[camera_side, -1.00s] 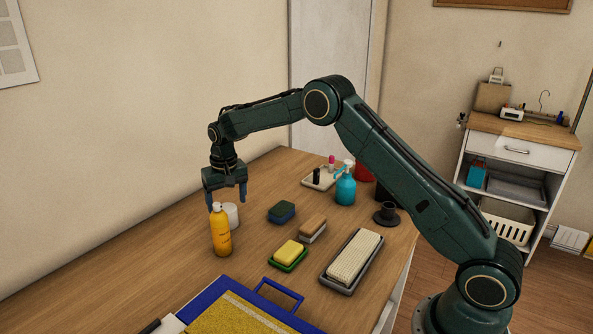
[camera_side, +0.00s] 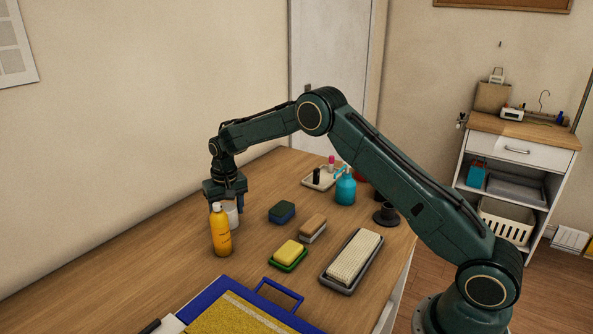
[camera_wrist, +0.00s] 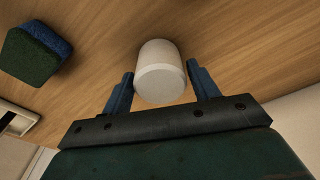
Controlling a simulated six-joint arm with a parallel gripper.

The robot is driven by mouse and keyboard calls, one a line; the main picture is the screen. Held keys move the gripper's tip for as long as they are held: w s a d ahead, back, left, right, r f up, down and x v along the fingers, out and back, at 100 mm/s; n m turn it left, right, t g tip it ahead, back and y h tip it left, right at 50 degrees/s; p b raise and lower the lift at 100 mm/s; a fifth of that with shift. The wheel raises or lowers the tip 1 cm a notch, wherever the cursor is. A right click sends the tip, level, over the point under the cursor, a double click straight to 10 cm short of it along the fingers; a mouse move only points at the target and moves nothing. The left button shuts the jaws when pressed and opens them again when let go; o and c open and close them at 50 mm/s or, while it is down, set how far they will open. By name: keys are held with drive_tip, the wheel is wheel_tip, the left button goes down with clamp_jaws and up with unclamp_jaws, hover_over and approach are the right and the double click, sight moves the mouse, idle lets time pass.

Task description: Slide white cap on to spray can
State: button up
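The white cap (camera_wrist: 160,75) stands on the table between the two blue fingers of my gripper (camera_wrist: 161,88) in the wrist view. A gap shows between each finger and the cap, so the gripper is open around it. In the side view the cap (camera_side: 231,215) is partly hidden behind the yellow spray can, and my gripper (camera_side: 228,203) is right above and around it. The yellow spray can (camera_side: 221,233) stands upright on the table, just in front of the cap, with a pale top. The spray can is not seen in the wrist view.
A blue-green sponge (camera_side: 282,212), a brush (camera_side: 313,228) and a yellow sponge on a green tray (camera_side: 289,255) lie to the right. A grey tray (camera_side: 336,287) holds a pale pad. A teal spray bottle (camera_side: 345,188) stands behind. Table left of the can is clear.

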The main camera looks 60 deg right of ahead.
sight(226, 208)
drive_tip(key=c, duration=0.6)
drive_tip(key=shift+r, duration=0.1)
wheel_tip(226, 208, up, 20)
drive_tip(key=shift+f, duration=0.1)
idle(0.4)
idle(0.4)
drive_tip(key=o, duration=0.4)
drive_tip(key=shift+c, duration=1)
drive_tip(key=s+a, duration=0.7)
drive_tip(key=a, duration=0.2)
